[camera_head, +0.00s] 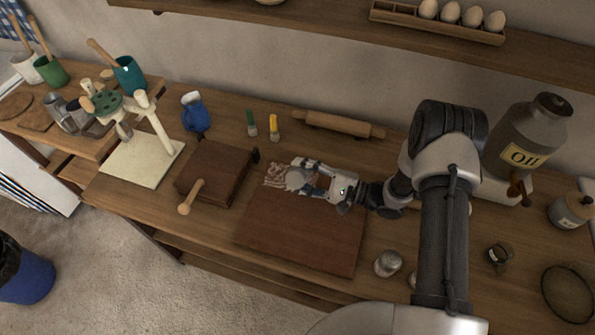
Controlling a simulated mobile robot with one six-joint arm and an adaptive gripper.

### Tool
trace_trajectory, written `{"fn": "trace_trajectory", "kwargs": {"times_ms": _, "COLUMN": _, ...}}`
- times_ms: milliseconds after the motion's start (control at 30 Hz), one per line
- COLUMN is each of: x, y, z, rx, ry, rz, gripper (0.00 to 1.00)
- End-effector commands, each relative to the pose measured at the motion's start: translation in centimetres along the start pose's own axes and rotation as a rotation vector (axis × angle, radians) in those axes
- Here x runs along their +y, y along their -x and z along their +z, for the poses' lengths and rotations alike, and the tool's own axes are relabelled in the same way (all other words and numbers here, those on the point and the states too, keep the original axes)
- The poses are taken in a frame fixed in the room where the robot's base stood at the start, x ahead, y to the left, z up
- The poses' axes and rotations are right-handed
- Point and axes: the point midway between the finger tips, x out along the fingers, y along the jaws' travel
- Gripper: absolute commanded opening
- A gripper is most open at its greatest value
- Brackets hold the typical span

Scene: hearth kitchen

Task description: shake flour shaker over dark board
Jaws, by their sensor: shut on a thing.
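The dark board (300,238) lies flat on the wooden counter in the middle of the view. My gripper (304,179) is low over the board's far part, reaching in from the right. It is shut on a small grey thing, which looks like the flour shaker (295,179); the fingers partly cover it, and its tilt is hard to tell. A pale, streaky patch (273,183) that looks like flour lies on the board's far left part, around the shaker.
A brown box with a wooden handle (213,172) stands left of the board. A rolling pin (338,124) lies behind. A metal pot (388,263) stands right of the board, and a large oil jar (525,135) farther right. The board's near half is clear.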

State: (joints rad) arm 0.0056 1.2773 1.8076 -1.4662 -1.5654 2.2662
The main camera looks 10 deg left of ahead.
Motion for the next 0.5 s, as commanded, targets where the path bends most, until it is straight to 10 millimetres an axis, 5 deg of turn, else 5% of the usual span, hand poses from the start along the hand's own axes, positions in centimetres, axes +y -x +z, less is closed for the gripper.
{"fn": "trace_trajectory", "kwargs": {"times_ms": 500, "x": -0.4, "y": 1.1, "z": -0.4, "rx": 0.002, "ry": 0.001, "rz": -0.002, "gripper": 0.18}}
